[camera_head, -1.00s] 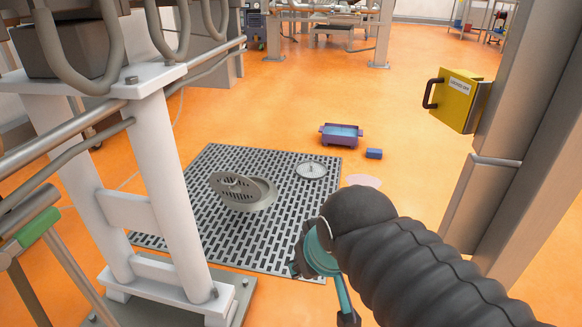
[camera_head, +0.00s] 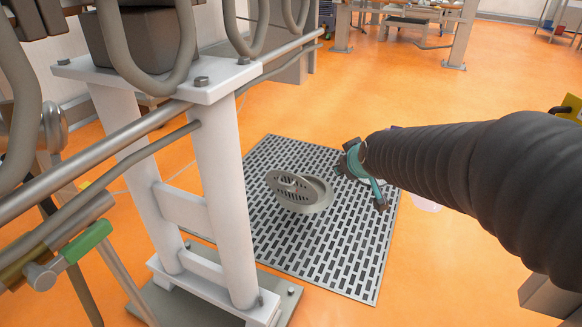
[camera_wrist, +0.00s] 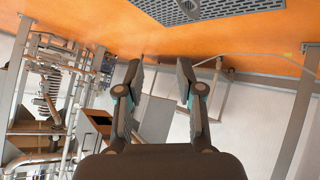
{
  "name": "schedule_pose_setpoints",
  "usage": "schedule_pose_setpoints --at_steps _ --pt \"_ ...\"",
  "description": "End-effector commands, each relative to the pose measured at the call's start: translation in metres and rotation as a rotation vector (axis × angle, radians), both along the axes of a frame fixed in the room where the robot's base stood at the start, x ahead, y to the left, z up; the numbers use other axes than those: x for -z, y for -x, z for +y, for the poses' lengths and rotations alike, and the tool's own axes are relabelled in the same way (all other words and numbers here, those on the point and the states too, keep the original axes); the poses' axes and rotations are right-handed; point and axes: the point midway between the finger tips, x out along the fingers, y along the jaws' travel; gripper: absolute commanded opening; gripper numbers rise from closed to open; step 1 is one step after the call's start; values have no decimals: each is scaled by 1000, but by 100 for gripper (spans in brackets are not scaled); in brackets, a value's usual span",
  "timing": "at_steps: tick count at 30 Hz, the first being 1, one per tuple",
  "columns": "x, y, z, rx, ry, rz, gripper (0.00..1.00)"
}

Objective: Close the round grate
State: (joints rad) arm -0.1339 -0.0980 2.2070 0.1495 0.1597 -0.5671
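The round grate (camera_head: 288,183) is a grey slotted lid on the perforated floor mat (camera_head: 340,245). It stands tilted up over its round rim (camera_head: 322,203), not flat in it. In the wrist view, a grey round part (camera_wrist: 188,8) shows at the top edge, cut off by the frame. My gripper (camera_head: 361,177) is to the right of the grate, apart from it, above the mat's right side. In the wrist view my gripper (camera_wrist: 160,78) is open, with its two fingers spread and nothing between them.
A white metal stand (camera_head: 228,190) with pipes rises close on the left of the mat. A yellow box (camera_head: 572,112) is at the right edge. Orange floor (camera_head: 400,90) is free behind the mat. My arm hides part of the right side.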

Motion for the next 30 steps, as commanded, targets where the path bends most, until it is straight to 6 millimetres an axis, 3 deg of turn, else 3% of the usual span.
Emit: schedule_pose_setpoints --at_steps 1,6,15,22,30 --pt "9 -22 10 -28 24 -24 37" --pt "32 -85 38 -109 110 -143 37" --pt "96 -174 86 -209 311 -347 37" --pt "162 -216 120 -254 497 -493 37" --pt "253 -232 152 -277 747 -648 37"
